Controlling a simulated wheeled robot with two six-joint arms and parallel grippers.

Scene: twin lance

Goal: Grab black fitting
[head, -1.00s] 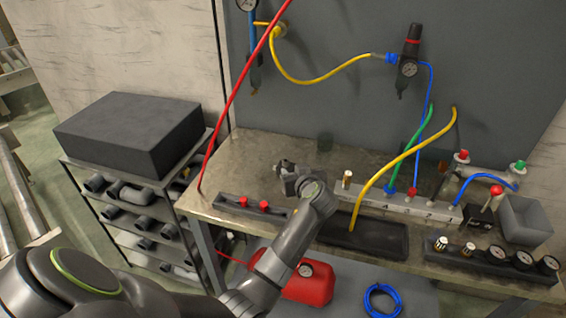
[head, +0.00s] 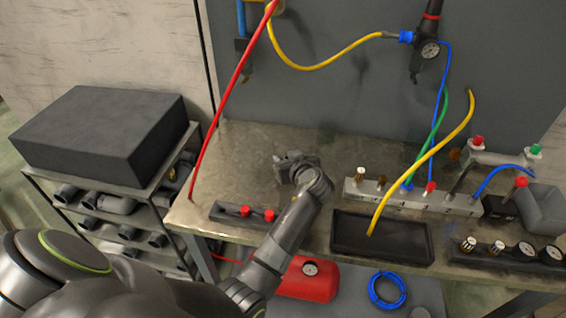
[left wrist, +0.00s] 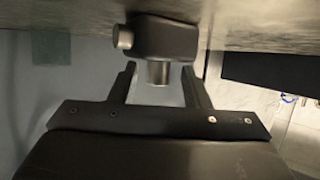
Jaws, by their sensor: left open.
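The black fitting (left wrist: 168,38), a dark rounded block with metal stubs to its side and bottom, shows in the left wrist view just beyond my fingers. My left gripper (left wrist: 159,70) is open, and the lower stub stands between its two fingertips. The fingers are apart with gaps on both sides. In the head view my left gripper (head: 286,164) is over the bench, left of the metal manifold, and I cannot make out the fitting apart from it. My right gripper is not in view.
A black tray (head: 352,253) and the manifold block (head: 362,192) lie right of my arm. A black strip with red fittings (head: 227,213) lies at the bench's left front. A red hose (head: 222,105) rises at the left. A shelf rack (head: 150,195) stands left.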

